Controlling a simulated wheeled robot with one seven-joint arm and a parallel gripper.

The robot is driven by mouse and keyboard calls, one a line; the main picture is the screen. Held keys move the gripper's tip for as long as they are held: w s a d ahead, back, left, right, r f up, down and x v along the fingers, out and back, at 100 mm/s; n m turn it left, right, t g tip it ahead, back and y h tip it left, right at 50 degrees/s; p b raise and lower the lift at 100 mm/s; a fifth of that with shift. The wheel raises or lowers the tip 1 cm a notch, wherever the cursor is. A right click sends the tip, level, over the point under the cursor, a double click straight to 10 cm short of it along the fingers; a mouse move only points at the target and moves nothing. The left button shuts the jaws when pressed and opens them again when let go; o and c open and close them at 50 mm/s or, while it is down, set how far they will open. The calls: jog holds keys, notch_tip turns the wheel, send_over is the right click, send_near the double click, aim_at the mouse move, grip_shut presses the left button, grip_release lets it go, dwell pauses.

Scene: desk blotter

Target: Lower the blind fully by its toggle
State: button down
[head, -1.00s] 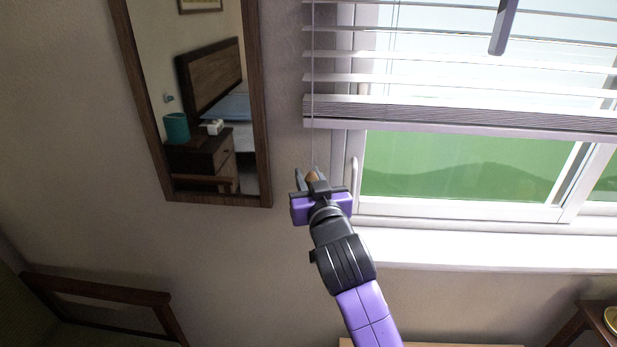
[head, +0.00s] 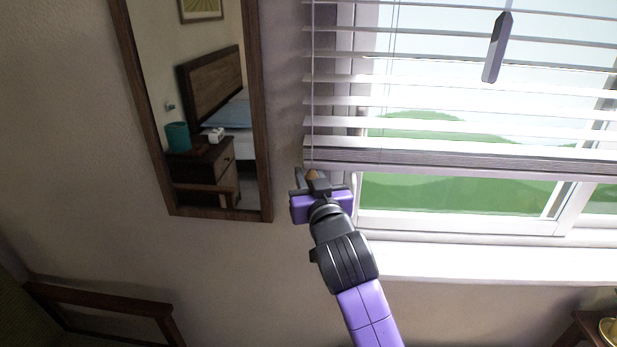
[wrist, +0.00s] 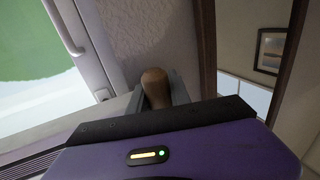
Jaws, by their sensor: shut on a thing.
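The brown wooden toggle (head: 312,175) hangs on a thin cord at the left end of the blind. My gripper (head: 312,182) is shut on it, and the wrist view shows the toggle (wrist: 155,86) between the two fingers. The white slatted blind (head: 450,105) covers the upper part of the window. Its bottom rail (head: 480,162) is level with the top of my gripper and above the sill. A strip of green view shows below the rail.
A wood-framed mirror (head: 264,150) hangs on the wall left of my gripper. The window handle (wrist: 62,28) is close beside it in the wrist view. The white sill (head: 470,262) is below. A grey-purple bar (head: 497,48) shows before the slats.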

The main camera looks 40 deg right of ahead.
jog(key=c, duration=1.2)
grip_release()
jog(key=shift+b+v, duration=0.75)
jog(key=shift+v, duration=3.2)
